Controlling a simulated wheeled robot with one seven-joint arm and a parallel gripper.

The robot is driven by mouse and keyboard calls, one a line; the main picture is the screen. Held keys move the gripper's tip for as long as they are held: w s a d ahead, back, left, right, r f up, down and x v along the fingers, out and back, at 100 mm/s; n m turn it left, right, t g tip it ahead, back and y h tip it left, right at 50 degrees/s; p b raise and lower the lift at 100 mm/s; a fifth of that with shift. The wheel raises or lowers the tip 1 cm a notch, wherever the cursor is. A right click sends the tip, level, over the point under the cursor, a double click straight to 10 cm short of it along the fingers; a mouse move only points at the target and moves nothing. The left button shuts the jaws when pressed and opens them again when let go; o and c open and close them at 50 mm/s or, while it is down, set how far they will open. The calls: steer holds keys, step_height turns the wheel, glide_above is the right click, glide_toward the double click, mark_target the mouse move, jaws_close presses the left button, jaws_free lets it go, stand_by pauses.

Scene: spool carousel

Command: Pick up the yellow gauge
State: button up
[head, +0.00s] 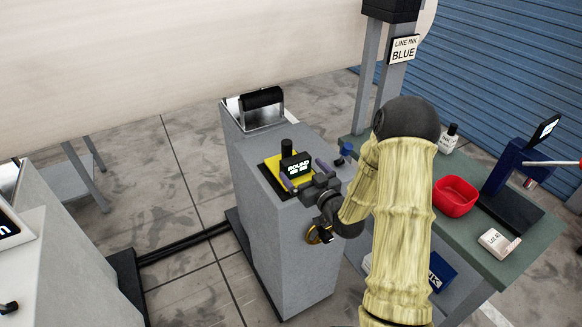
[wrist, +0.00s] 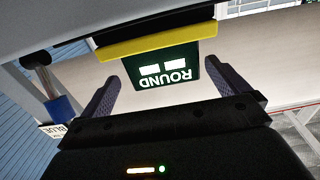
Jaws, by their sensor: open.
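The wrist view shows the plate's yellow edge (wrist: 150,46) and the display (wrist: 160,72) upside down. A yellow-orange ring (head: 312,238) shows low on the pedestal's side, partly behind my wrist. I cannot tell for sure which yellow thing is the gauge. My gripper (head: 305,175) is open, its two fingers apart on either side of the display. In the wrist view my gripper (wrist: 168,86) holds nothing; contact is unclear.
The pedestal (head: 285,250) has a black roller (head: 262,98) at its back. A blue-topped post (head: 347,150) stands close to my right finger. The green table (head: 530,255) at right holds a red bowl (head: 456,196), a small bottle and a dark blue stand.

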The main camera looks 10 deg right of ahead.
mark_target(290, 160)
steer(key=p+x, duration=0.2)
steer(key=x, duration=0.3)
steer(key=shift+a+f, duration=0.15)
steer(key=shift+a, duration=0.1)
stand_by(0.3)
steer(key=c, duration=1.4)
